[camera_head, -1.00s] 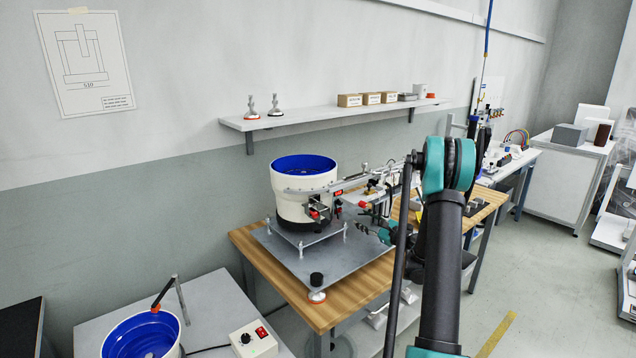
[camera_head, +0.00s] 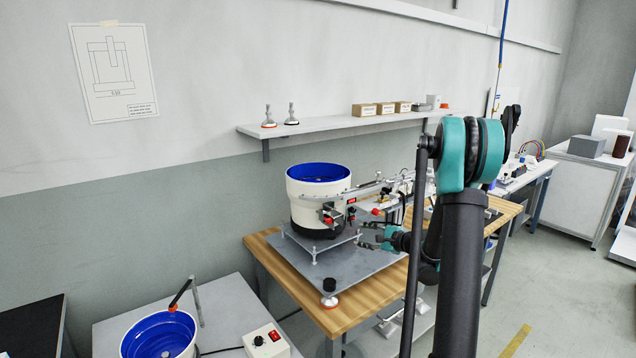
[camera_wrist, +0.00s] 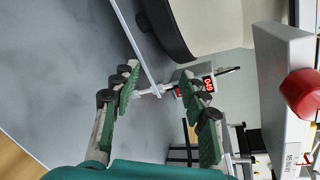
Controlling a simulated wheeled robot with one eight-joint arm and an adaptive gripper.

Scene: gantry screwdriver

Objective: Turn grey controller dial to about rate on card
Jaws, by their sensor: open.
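A pale box (camera_head: 266,341) with a black dial (camera_head: 258,340) and a red switch stands at the lower left in the head view, partly cut off by the frame's bottom. I cannot tell whether it is the grey controller, and its scale is unreadable. My gripper (camera_head: 368,237) is open and empty, right of the white feeder bowl's base, far from that box. In the wrist view its spread fingers (camera_wrist: 162,85) have a small red display (camera_wrist: 208,84) beyond them. A red knob (camera_wrist: 300,92) on a pale block is at the right. I cannot make out a rate card.
The feeder bowl (camera_head: 312,208) stands on a grey plate (camera_head: 300,262) on a wooden table (camera_head: 262,252). A second blue bowl (camera_head: 160,335) is at the lower left. A shelf (camera_head: 330,125) and a paper drawing (camera_head: 115,75) are on the wall.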

